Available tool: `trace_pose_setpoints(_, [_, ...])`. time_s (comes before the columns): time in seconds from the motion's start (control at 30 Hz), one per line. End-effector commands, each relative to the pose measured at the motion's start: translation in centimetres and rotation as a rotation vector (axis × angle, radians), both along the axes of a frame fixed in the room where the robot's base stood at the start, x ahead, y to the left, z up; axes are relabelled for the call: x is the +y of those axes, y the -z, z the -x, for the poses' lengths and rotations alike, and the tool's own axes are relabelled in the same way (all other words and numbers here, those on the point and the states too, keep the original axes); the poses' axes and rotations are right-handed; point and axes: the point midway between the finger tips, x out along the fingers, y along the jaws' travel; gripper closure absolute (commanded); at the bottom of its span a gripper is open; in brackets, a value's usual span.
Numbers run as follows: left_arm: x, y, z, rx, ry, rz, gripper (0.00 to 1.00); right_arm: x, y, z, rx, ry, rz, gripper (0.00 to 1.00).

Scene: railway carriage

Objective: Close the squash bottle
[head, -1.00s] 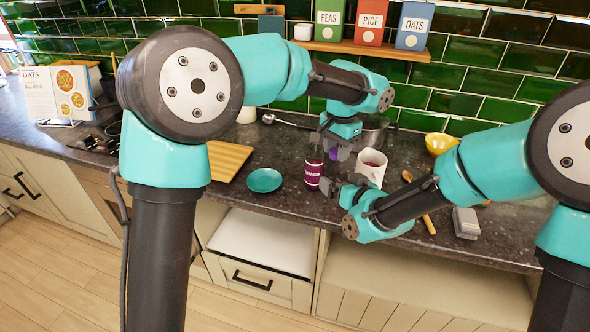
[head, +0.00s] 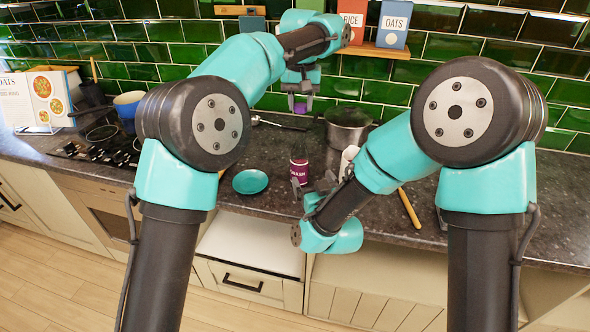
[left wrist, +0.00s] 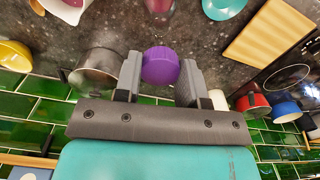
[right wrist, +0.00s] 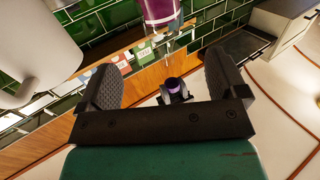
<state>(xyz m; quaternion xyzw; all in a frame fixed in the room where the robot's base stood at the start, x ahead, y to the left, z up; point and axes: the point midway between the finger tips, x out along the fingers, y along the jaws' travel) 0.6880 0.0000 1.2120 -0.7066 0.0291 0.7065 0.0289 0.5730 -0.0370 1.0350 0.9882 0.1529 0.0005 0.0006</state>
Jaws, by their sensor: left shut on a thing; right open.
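The squash bottle (head: 299,173) stands upright on the dark counter, with a maroon label. It also shows at the top of the right wrist view (right wrist: 160,10), its clear part without a cap. A purple cap (left wrist: 160,66) is between the fingers of my left gripper (left wrist: 160,72), which is shut on it. In the head view my left gripper (head: 300,97) holds the cap (head: 300,108) high above the counter, behind and above the bottle. My right gripper (head: 312,190) is open beside the bottle, low at the counter's front. The bottle is not visibly gripped.
A teal saucer (head: 251,181) lies left of the bottle. A white mug (head: 347,157) is right of it, partly hidden by my right arm. A steel pot (head: 348,122) stands behind. A wooden spoon (head: 410,208) lies to the right. A shelf with canisters (head: 395,25) hangs above.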

Motion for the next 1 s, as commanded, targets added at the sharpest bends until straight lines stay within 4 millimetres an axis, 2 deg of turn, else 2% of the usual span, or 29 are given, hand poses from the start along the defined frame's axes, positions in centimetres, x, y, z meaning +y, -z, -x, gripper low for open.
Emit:
trace_pose_setpoints(0.27, [0.0, 0.0, 0.0, 0.0, 0.001, 0.0, 0.84, 0.1, 0.0, -0.2, 0.0, -0.001, -0.001, 0.09])
trace_pose_setpoints(0.43, [0.0, 0.0, 0.0, 0.0, 0.002, 0.0, 0.84, 0.4, 0.0, -1.3, 0.001, -0.001, -0.002, 0.09])
trace_pose_setpoints(1.0, [0.0, 0.0, 0.0, 0.0, 0.002, 0.0, 0.84, 3.0, 0.0, -9.3, 0.0, -0.001, -0.001, 0.09])
